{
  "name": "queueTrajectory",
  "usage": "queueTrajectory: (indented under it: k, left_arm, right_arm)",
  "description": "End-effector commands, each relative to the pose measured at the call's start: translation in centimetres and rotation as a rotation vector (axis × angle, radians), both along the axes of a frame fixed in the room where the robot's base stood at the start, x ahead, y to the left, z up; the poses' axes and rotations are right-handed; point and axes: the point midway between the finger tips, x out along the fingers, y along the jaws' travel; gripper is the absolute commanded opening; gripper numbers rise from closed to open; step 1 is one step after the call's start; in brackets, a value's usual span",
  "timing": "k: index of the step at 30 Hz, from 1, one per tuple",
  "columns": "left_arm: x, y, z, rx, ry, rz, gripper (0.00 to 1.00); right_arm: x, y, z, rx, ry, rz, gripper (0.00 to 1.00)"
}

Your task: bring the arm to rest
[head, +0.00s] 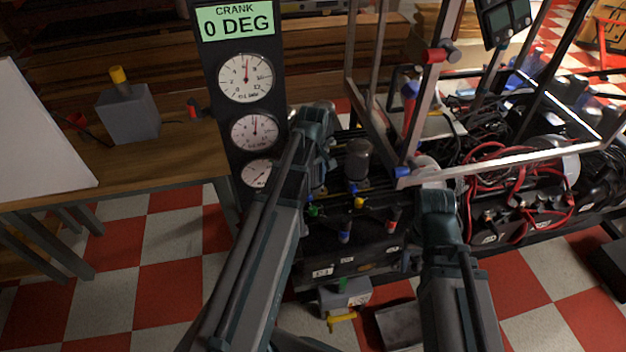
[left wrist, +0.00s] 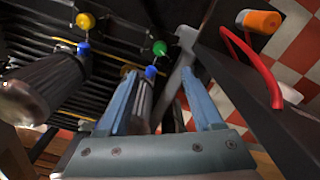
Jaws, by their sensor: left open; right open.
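My left gripper shows in the left wrist view (left wrist: 160,76) with its two blue fingers spread apart. A dark ribbed cylinder (left wrist: 141,108) with a blue-tipped fitting (left wrist: 151,72) shows between the fingers, partly hidden by one of them; I cannot tell how far beyond them it lies. In the head view my left gripper (head: 320,160) is over the left end of the dark engine block (head: 345,255), beside the gauge panel. My right gripper (head: 437,200) is over the right part of the block, its fingers mostly hidden by its wrist.
The gauge panel (head: 252,105) reads CRANK 0 DEG, close to my left arm. A metal frame (head: 378,70) and red cables (head: 510,180) stand near my right arm. A wooden bench (head: 170,165) holds a grey box (head: 128,112). The checkered floor at left is open.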

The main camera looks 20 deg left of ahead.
Motion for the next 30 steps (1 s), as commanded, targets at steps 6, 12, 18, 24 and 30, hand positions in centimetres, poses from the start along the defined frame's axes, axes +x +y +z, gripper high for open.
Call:
queueTrajectory:
  k: [6, 12, 18, 24, 30]
  left_arm:
    - [0.0, 0.0, 0.6, 0.0, 0.0, 0.0, 0.67]
    - [0.0, 0.0, 0.5, 0.0, 0.0, 0.0, 0.67]
    - [0.0, -0.1, 0.6, 0.0, 0.0, -0.003, 0.67]
    - [-1.3, -3.4, 4.2, 0.008, 0.008, -0.157, 0.67]
    - [-5.0, -10.6, 11.2, 0.03, 0.031, -0.558, 0.67]
  right_arm:
    - [0.0, 0.0, 0.6, 0.0, 0.0, 0.0, 0.62]
    - [0.0, 0.0, 0.5, 0.0, 0.0, 0.0, 0.62]
    - [0.0, 0.0, 0.6, 0.0, 0.0, 0.0, 0.62]
    - [0.0, 0.0, 4.2, 0.0, 0.0, 0.0, 0.62]
    - [0.0, 0.0, 11.1, 0.0, 0.0, 0.0, 0.62]
